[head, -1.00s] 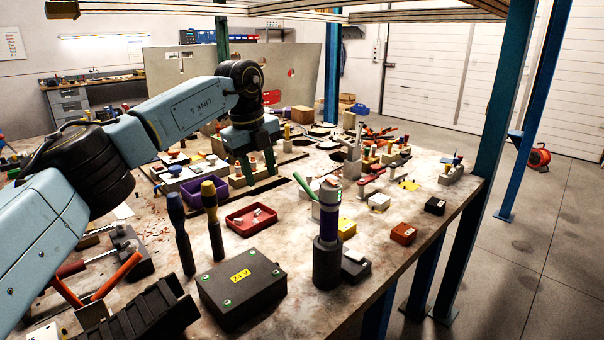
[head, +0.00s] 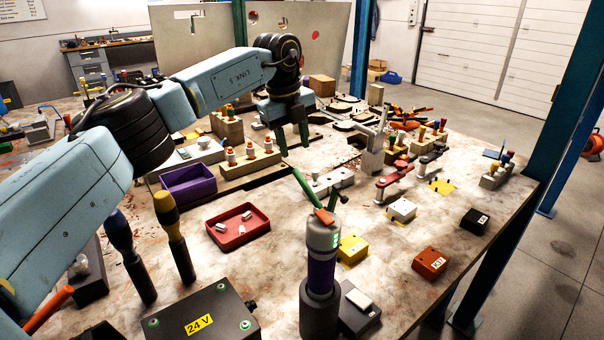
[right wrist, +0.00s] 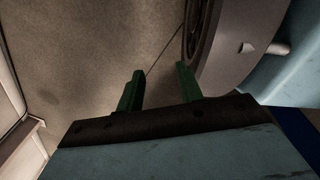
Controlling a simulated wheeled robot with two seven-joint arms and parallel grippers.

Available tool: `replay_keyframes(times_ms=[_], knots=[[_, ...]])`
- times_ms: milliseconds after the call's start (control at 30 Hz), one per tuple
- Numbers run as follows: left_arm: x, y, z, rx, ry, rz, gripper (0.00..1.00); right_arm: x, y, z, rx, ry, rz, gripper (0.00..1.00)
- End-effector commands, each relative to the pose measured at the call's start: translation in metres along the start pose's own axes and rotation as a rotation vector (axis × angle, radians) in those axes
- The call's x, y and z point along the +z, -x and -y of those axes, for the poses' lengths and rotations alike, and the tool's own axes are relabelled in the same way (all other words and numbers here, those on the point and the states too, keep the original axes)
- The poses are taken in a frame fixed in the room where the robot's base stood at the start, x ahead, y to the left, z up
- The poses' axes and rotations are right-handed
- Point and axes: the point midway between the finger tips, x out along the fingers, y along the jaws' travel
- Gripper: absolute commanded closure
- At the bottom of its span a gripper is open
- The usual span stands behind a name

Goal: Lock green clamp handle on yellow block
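The yellow block (head: 352,249) sits on the table right of centre, partly hidden by a grey and purple cylinder. A green handle (head: 305,187) slants up behind the cylinder's top. The cylinder hides the lower part of its clamp, so I cannot tell how it meets the block. My left gripper (head: 292,140) points down, its green fingers apart, behind and left of the handle and apart from it. Nothing shows between its fingers. In the right wrist view, my right gripper (right wrist: 159,88) is open and empty above the floor, with no task object near.
The grey and purple cylinder (head: 322,270) stands upright in front of the yellow block. A red-handled clamp (head: 395,180), a white block (head: 402,209) and an orange block (head: 430,262) are to the right. A red tray (head: 237,236) and two upright tools (head: 175,243) are left.

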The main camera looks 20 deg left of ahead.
Motion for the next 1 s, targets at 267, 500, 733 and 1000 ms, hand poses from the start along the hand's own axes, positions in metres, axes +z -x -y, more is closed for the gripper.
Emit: replay_keyframes(times_ms=[267, 500, 733, 1000], knots=[[-0.001, -0.062, -0.001, 0.003, 0.001, -0.002, 0.60, -0.009, -0.007, -0.005, 0.008, 0.000, -0.007, 0.64], [-0.001, -0.090, 0.000, 0.002, -0.001, 0.000, 0.60, -0.021, -0.007, -0.006, 0.010, -0.005, -0.012, 0.64], [0.000, -0.095, 0.000, 0.001, -0.001, 0.001, 0.60, -0.024, -0.006, -0.006, 0.010, -0.007, -0.014, 0.64], [0.000, -0.095, 0.000, 0.001, -0.001, 0.000, 0.76, -0.024, -0.006, -0.006, 0.010, -0.007, -0.015, 0.64]])
